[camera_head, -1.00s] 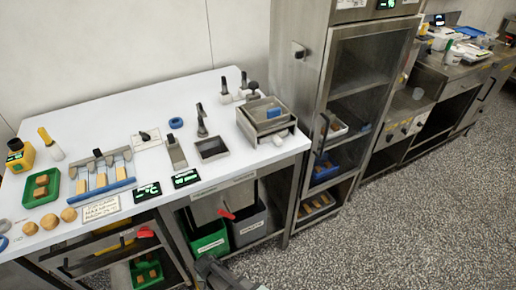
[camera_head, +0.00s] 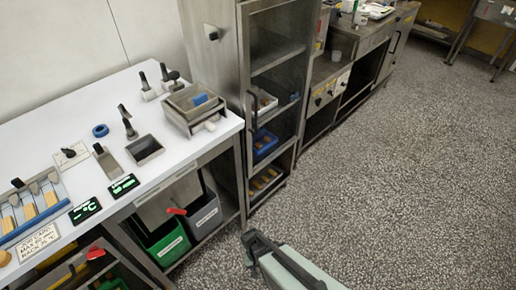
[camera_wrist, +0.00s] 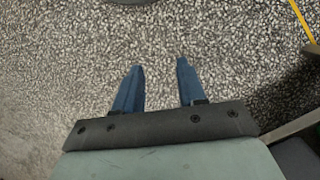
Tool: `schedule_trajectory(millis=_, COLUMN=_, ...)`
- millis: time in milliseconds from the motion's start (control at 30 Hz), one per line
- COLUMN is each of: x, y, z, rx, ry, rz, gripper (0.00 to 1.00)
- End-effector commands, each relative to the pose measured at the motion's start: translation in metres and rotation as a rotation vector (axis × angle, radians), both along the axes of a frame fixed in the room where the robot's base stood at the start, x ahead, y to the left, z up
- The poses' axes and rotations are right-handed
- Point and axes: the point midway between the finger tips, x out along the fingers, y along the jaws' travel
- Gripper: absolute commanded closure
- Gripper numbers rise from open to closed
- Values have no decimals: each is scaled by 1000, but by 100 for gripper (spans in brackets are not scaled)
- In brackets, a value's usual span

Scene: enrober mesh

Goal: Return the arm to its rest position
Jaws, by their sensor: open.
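My gripper (camera_wrist: 158,82) shows in the wrist view with its two blue fingers apart and nothing between them. It hangs over bare speckled floor. In the head view my arm (camera_head: 290,270) reaches in from the bottom edge, to the right of the white worktop and in front of the cabinet. My fingertips cannot be made out there.
The white worktop (camera_head: 75,110) on the left holds tools, a blue ring (camera_head: 100,130) and a steel box (camera_head: 192,103). A green bin (camera_head: 168,246) and a grey bin (camera_head: 204,215) stand underneath. A tall glass-door cabinet (camera_head: 244,60) stands beside it. Open floor (camera_head: 410,190) lies right.

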Motion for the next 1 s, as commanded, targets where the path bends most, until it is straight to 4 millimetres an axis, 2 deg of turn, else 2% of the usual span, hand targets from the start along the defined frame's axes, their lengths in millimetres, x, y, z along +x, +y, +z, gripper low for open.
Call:
schedule_trajectory(millis=33, x=-5, y=-15, z=2, rx=-2, ry=20, rz=-17, gripper=60)
schedule_trajectory(millis=200, x=-22, y=-57, z=5, rx=-2, ry=90, rz=-56, gripper=60)
schedule_trajectory(millis=500, x=-63, y=-117, z=15, rx=27, ry=216, rz=-126, gripper=60)
schedule_trajectory(millis=700, x=-91, y=-145, z=22, rx=62, ry=289, rz=-170, gripper=60)
schedule_trajectory(millis=1000, x=-112, y=-160, z=28, rx=95, ry=340, rz=-198, gripper=60)
